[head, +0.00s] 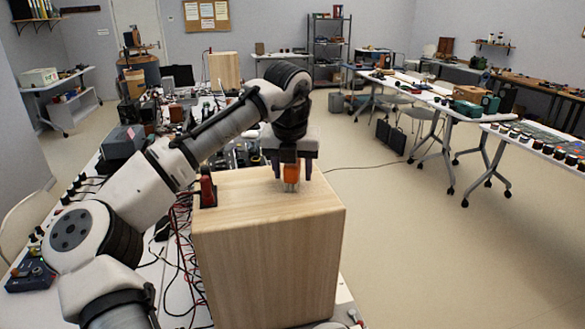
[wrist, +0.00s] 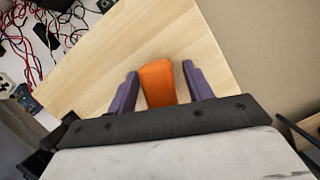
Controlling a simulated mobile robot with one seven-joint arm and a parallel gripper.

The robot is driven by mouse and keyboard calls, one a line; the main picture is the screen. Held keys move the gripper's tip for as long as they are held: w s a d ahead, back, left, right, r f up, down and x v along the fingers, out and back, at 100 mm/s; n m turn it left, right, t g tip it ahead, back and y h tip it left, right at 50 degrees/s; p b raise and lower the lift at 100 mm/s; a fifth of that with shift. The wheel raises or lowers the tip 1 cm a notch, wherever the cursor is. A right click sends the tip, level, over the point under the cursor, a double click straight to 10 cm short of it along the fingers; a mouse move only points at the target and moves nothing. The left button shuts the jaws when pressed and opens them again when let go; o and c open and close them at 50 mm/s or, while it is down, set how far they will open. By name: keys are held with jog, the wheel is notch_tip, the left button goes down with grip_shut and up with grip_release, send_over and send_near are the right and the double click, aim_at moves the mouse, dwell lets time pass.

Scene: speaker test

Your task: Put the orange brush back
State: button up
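The orange brush (head: 291,173) stands upright on top of the pale wooden box (head: 270,265), with a lighter lower end at the wood. My gripper (head: 292,178) points down over it, one purple finger on each side. In the wrist view the orange brush (wrist: 158,84) lies between the two purple fingers of my gripper (wrist: 160,72), with a narrow gap on both sides. The gripper is open around it. The wooden box top (wrist: 120,55) shows behind it in that view.
A red upright object in a black holder (head: 207,191) stands at the box top's left edge. Red and black cables (head: 180,255) lie left of the box. The crowded bench continues behind, with another wooden box (head: 224,70). Open floor (head: 430,250) lies to the right.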

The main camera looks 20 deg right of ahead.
jog(key=b+v, duration=0.1)
jog(key=v, duration=1.1)
jog(key=shift+r, duration=0.2)
